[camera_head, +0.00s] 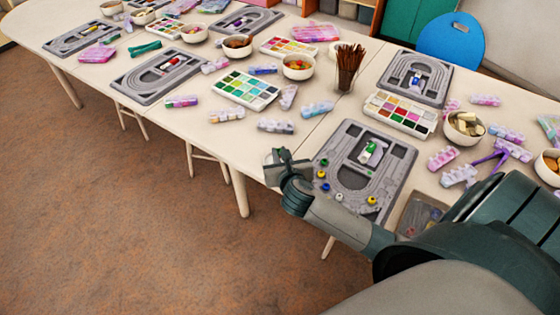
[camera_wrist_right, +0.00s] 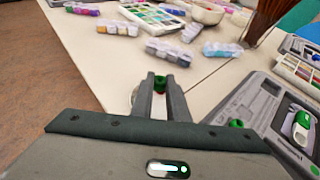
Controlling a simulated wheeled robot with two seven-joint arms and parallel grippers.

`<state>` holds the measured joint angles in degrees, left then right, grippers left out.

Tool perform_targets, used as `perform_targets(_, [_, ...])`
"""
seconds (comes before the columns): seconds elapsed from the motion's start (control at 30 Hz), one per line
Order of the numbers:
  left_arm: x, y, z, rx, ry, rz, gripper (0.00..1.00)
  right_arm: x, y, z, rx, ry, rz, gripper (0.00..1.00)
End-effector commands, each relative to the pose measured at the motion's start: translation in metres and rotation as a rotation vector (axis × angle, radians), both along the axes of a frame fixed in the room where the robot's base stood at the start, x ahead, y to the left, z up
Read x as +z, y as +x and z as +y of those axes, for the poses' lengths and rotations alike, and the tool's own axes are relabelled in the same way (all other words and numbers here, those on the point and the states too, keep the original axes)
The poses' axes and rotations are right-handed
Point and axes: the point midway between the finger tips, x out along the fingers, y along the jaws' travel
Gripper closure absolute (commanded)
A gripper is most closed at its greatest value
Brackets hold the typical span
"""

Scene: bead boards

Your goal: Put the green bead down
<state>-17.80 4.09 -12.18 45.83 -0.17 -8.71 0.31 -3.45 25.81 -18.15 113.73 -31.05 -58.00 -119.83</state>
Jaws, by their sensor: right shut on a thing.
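My right gripper (camera_head: 280,160) is in the head view at the front edge of the table, just left of the near grey bead board (camera_head: 393,185). In the right wrist view its two fingers (camera_wrist_right: 160,84) are closed on a small green bead (camera_wrist_right: 160,83) at their tips. The bead appears over the pale tabletop beside the board; its height is hard to tell. I cannot make out the held bead in the head view. Another green bead (camera_wrist_right: 236,123) lies on the board in the wrist view. My left gripper is not in view.
Loose beads, including a blue one (camera_head: 325,187) and a yellow one (camera_head: 371,200), lie on the near board, with a green-and-white bottle (camera_head: 370,150). A palette (camera_head: 400,113), bowls and bead boxes crowd the table behind. The floor (camera_head: 120,220) lies beyond the front edge.

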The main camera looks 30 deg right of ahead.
Motion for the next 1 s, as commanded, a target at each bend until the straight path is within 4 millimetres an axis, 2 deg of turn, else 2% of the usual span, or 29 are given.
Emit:
perform_targets(0.2, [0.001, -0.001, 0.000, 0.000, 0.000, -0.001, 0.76, -0.028, -0.001, 0.000, -0.001, 0.002, 0.004, 1.00])
perform_targets(0.3, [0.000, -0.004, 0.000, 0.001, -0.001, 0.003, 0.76, -0.034, -0.001, 0.000, -0.001, 0.000, 0.002, 1.00])
perform_targets(0.53, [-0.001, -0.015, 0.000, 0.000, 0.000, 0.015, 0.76, -0.035, -0.001, 0.000, 0.000, 0.000, 0.001, 1.00])
perform_targets(0.83, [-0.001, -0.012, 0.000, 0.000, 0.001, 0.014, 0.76, -0.041, -0.001, 0.000, 0.001, 0.001, 0.001, 1.00])
perform_targets(0.87, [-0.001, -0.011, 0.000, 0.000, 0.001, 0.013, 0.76, -0.041, 0.000, 0.000, 0.002, 0.001, 0.001, 0.84])
perform_targets(0.93, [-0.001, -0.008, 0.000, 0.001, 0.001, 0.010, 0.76, -0.040, 0.000, 0.000, 0.001, 0.001, 0.001, 0.67])
perform_targets(1.0, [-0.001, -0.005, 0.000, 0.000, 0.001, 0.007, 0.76, -0.040, -0.001, 0.000, 0.001, 0.001, 0.001, 0.67])
